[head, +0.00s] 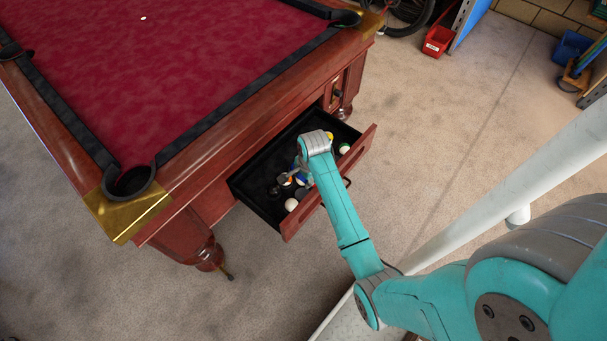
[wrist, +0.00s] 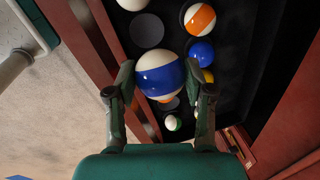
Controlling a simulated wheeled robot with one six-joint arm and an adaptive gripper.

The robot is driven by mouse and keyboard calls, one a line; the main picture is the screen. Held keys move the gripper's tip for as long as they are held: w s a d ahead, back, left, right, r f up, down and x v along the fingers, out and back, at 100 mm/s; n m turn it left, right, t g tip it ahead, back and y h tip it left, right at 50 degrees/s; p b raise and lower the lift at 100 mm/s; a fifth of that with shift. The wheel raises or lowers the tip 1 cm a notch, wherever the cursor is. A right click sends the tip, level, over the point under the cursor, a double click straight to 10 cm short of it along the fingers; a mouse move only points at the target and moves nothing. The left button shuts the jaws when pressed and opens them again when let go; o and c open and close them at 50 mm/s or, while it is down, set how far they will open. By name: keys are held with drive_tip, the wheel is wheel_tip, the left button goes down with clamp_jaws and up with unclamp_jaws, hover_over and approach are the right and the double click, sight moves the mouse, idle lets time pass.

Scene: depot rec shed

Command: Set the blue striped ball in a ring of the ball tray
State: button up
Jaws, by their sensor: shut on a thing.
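The blue striped ball (wrist: 160,76), white with a wide blue band, sits between the fingers of my gripper (wrist: 160,86) in the wrist view. My gripper is shut on it. The ball appears above the black ball tray (wrist: 242,55), which lies in the open drawer. A dark round ring spot (wrist: 147,31) without a ball shows just beyond the held ball; another dark round spot is partly hidden below it. In the head view, my gripper (head: 297,178) is over the tray (head: 258,185), and my arm hides part of it.
Other balls rest in the tray: orange striped (wrist: 200,18), solid blue (wrist: 201,53), yellow (wrist: 207,76), green striped (wrist: 173,123) and white (head: 291,204). The drawer's wooden front (head: 358,150) and the pool table (head: 210,150) border the tray. Open carpet lies to the right.

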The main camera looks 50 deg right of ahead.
drive_tip(key=shift+f, duration=2.95)
drive_tip(key=shift+f, duration=1.35)
drive_tip(key=o, duration=1.3)
drive_tip(key=shift+o, duration=0.2)
wheel_tip(320, 180, up, 10)
